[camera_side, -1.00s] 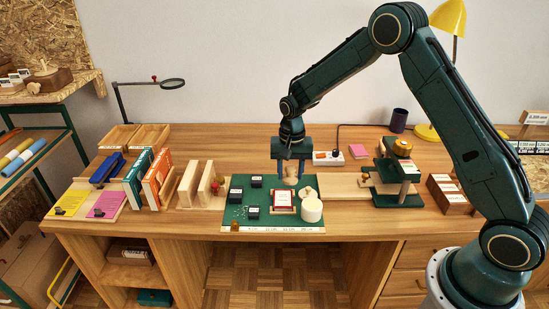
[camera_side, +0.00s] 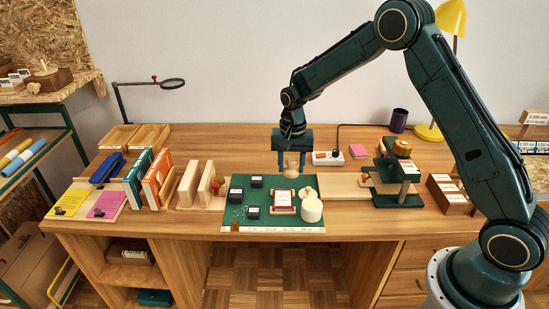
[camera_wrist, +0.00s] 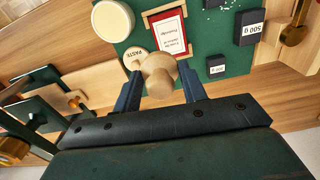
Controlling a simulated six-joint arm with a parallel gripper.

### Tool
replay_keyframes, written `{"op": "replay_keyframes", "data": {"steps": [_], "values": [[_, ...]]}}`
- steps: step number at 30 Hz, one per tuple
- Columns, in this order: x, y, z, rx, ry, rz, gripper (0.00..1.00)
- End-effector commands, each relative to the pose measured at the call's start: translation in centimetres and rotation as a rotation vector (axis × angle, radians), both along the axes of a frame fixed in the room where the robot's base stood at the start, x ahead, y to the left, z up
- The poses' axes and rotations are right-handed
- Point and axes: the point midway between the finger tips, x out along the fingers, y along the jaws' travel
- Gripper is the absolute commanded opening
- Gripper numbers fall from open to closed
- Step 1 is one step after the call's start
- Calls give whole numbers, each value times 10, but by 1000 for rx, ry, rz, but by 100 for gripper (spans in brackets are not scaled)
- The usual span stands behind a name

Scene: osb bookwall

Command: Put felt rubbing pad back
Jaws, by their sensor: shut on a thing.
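The felt rubbing pad (camera_side: 291,171) is a pale wooden knob-shaped piece in the side view, just behind the green mat (camera_side: 236,213). My gripper (camera_side: 292,165) points down and is shut on it. In the wrist view the pad's round wooden knob (camera_wrist: 158,72) sits between the two fingers of my gripper (camera_wrist: 160,90). The pad appears to be held a little above the surface. Its felt underside is hidden.
Wooden bookends and books (camera_side: 157,179) stand to the left. A green press-like device (camera_side: 397,182) stands to the right.

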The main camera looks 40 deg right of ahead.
Motion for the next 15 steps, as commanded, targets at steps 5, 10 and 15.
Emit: {"op": "replay_keyframes", "data": {"steps": [5,10,15], "values": [[12,-22,18,0,-6,-142,24],[24,-52,44,0,-6,-343,24],[31,-82,71,0,-6,-544,24]]}}
